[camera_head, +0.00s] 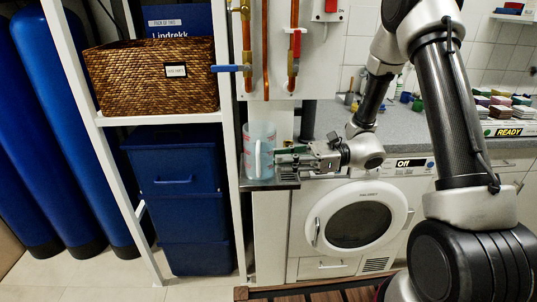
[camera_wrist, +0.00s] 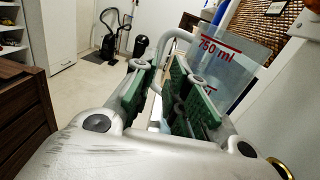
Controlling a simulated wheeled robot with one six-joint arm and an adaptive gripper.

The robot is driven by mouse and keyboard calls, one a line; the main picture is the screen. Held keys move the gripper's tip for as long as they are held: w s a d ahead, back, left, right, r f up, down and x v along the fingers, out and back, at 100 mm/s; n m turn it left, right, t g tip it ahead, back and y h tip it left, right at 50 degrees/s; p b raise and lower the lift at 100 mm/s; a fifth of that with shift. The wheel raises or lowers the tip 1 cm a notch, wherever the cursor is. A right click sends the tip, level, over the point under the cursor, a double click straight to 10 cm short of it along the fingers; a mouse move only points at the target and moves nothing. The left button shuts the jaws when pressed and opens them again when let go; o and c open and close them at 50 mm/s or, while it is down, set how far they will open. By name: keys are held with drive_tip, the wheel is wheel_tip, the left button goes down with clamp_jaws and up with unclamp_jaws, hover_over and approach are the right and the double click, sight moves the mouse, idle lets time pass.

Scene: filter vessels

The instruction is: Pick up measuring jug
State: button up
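The measuring jug (camera_head: 262,138) is clear and bluish with a pale handle (camera_head: 258,160). It stands upright on a small dark ledge at the end of the counter. In the wrist view the jug (camera_wrist: 228,58) shows a red 750 ml mark, and its handle curves just ahead of and between the fingers. My gripper (camera_head: 280,158) reaches in from the right, level with the jug. Its green-padded fingers (camera_wrist: 160,98) are apart with floor visible between them. I cannot tell whether a finger touches the handle.
A white shelf post (camera_head: 231,120) stands close left of the jug, with a wicker basket (camera_head: 150,80) and blue bins beyond. Copper pipes with a blue-handled valve (camera_head: 232,68) hang above. A washing machine (camera_head: 355,220) is below right.

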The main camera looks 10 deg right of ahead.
sight(259, 173)
drive_tip(key=a, duration=0.6)
drive_tip(key=shift+s+a+r, duration=0.2)
drive_tip(key=shift+s+a, duration=0.15)
drive_tip(key=shift+s, duration=0.05)
clamp_jaws()
